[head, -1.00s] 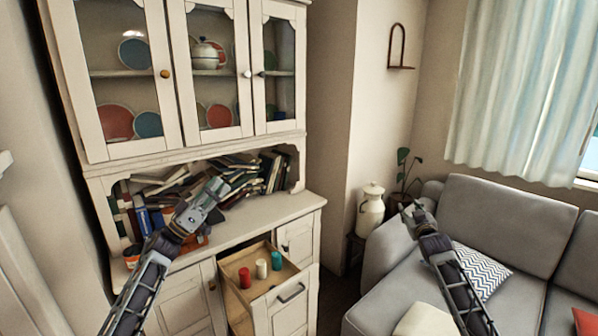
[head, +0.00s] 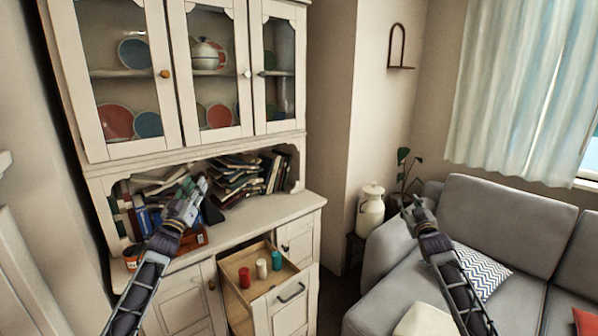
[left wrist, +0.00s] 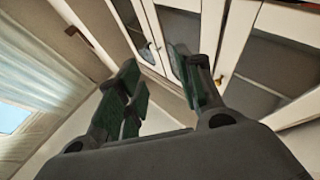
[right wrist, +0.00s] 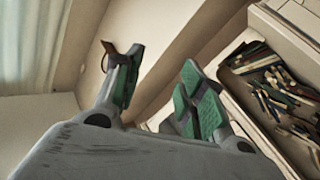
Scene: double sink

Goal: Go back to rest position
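My left gripper (head: 194,192) is raised in front of the cabinet's book niche in the head view. Its fingers stand apart with nothing between them in the left wrist view (left wrist: 160,88). My right gripper (head: 414,208) is raised in front of the grey sofa's left end. In the right wrist view (right wrist: 158,85) its fingers are apart and empty. Both grippers point upward, away from my body, and touch nothing that I can see.
The cabinet's drawer (head: 290,292) is pulled open, holding a red (head: 244,278), a white (head: 262,268) and a teal cylinder (head: 276,260). Books (head: 235,178) fill the niche. The sofa (head: 510,225) stands right, near a cream jug (head: 371,210).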

